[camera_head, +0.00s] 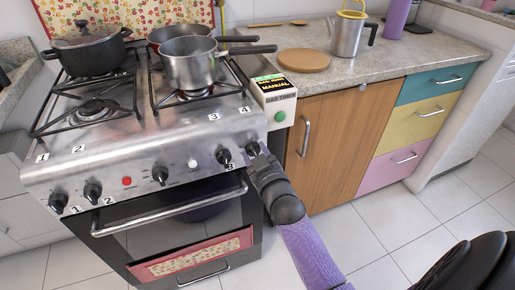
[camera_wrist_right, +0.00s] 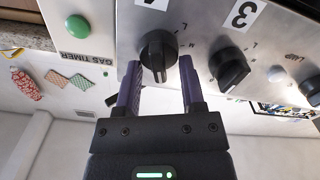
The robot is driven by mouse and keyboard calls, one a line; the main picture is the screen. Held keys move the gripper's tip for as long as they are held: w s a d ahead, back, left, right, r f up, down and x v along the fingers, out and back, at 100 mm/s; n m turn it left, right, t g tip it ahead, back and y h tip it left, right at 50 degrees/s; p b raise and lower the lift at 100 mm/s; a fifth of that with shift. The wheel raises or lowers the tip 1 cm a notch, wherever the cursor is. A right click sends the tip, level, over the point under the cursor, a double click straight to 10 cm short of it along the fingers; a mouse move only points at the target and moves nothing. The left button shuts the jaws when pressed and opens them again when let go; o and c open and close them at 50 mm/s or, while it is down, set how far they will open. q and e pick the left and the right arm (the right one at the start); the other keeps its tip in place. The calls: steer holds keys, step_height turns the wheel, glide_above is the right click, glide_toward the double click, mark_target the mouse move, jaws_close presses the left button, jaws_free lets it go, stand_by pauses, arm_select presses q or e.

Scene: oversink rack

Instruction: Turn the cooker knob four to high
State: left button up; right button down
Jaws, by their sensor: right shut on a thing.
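Cooker knob four (camera_head: 252,149) is the black knob at the right end of the cooker's front panel. In the wrist view it is the dark knob (camera_wrist_right: 158,55) below the number 4 label, its grip bar standing roughly upright in the picture. My right gripper (camera_wrist_right: 161,68) has one finger on each side of this knob and is shut on it. In the head view the right gripper (camera_head: 257,160) reaches the panel from below and partly hides the knob. Knob three (camera_head: 224,157) is just left of it in the head view. My left gripper is not in view.
The cooker (camera_head: 150,135) carries a black pot (camera_head: 92,50) and steel pans (camera_head: 190,68). A gas timer (camera_head: 274,92) with a green button stands right of the panel. The oven handle (camera_head: 170,207) juts out below. The floor in front is clear.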

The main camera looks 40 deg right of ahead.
steer(key=n+p, duration=0.1)
steer(key=n, duration=0.2)
steer(key=shift+a+n, duration=0.1)
steer(key=shift+n, duration=0.3)
steer(key=n, duration=0.4)
steer(key=shift+a+f+p, duration=0.1)
steer(key=shift+f+p, duration=0.15)
steer(key=shift+p, duration=0.05)
steer(key=shift+f+n, duration=0.1)
steer(key=shift+n, duration=0.9)
steer(key=shift+c, duration=1)
jaws_free()
